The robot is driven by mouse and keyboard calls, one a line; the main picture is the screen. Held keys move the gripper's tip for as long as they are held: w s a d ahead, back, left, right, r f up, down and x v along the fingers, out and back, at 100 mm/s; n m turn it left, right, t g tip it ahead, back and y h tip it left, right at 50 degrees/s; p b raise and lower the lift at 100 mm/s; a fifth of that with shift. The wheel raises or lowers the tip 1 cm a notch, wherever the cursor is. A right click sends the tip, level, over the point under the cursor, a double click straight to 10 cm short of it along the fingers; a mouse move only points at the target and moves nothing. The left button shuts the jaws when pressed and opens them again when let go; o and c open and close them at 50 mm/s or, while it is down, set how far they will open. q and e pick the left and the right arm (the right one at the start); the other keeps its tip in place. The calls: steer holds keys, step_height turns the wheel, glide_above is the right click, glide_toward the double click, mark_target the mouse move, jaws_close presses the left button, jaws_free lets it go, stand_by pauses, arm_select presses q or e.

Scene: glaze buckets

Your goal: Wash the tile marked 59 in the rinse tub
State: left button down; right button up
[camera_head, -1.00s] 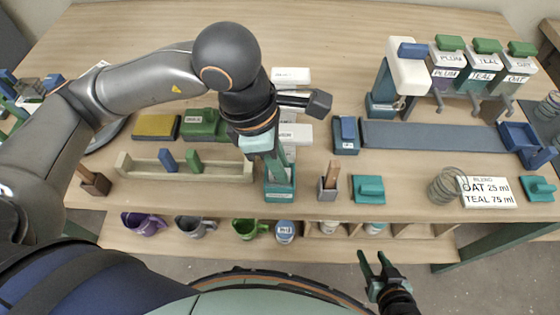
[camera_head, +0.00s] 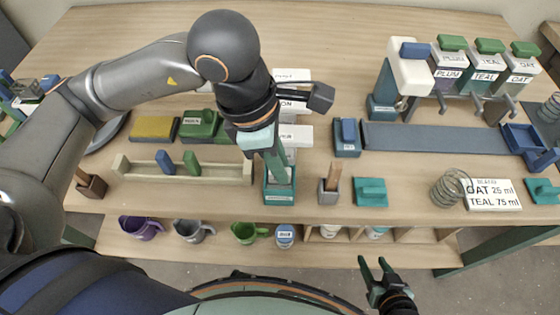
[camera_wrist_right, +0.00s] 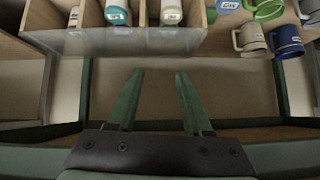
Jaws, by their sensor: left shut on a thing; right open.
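My left gripper (camera_head: 279,176) points down into a small teal open-topped box (camera_head: 280,197) with a white label, near the table's front edge. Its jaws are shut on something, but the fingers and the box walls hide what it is. I cannot make out a number 59 on any tile, and no tub is readably marked as the rinse tub. My right gripper (camera_head: 373,268) is open and empty, below the table's front edge. Its two spread fingers also show in the right wrist view (camera_wrist_right: 157,100).
A wooden rack (camera_head: 225,172) with a blue and a green piece stands left of the box. A grey holder (camera_head: 329,192) and a teal block (camera_head: 371,192) stand right. White labelled blocks (camera_head: 292,75) lie behind my left gripper.

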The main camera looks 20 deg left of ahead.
arm_select(q)
steer(key=shift+f+b, duration=0.45)
steer(key=shift+b, duration=0.1)
steer(key=shift+r, duration=0.35)
steer(key=shift+f+b, duration=0.4)
steer(key=shift+b, duration=0.3)
steer(key=shift+r, duration=0.2)
